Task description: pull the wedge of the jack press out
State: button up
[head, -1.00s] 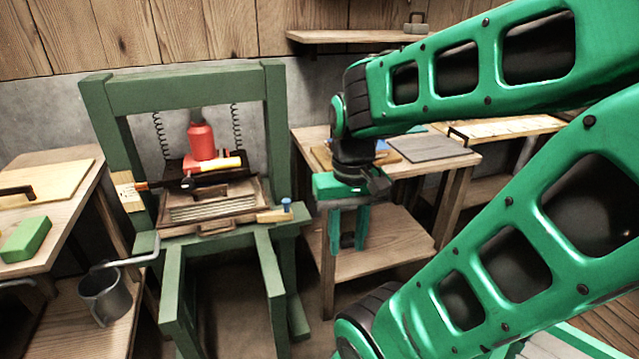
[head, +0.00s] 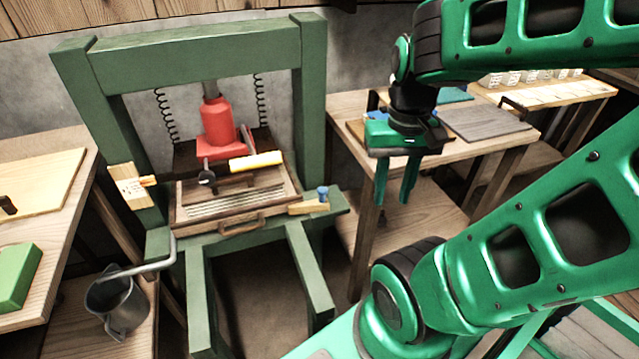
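The green jack press (head: 195,62) stands left of the middle in the head view. A red jack (head: 219,122) sits inside its frame, with a yellow-ended lever (head: 256,161) in front of it. A light wooden wedge (head: 309,207) with a blue knob (head: 323,193) sticks out at the right side of the press bed, beside a handled wooden mould (head: 232,207). Its inner end is hard to make out. My gripper (head: 395,192) points down to the right of the wedge, apart from it. Its two fingers are spread with nothing between them.
A wooden table (head: 455,160) with a grey board (head: 485,123) stands behind my gripper. A metal jug (head: 117,305) stands on a low shelf at the lower left. A green block (head: 18,275) lies on the left table. A paper tag (head: 127,186) hangs on the left post.

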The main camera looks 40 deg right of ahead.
jog(key=shift+o, duration=1.8)
jog(key=shift+s+r, duration=0.2)
jog(key=shift+s, duration=0.1)
jog(key=m, duration=0.6)
send_over(322, 189)
notch_tip(322, 189, down, 10)
notch_tip(322, 189, down, 10)
jog(key=shift+f, duration=0.25)
grip_shut()
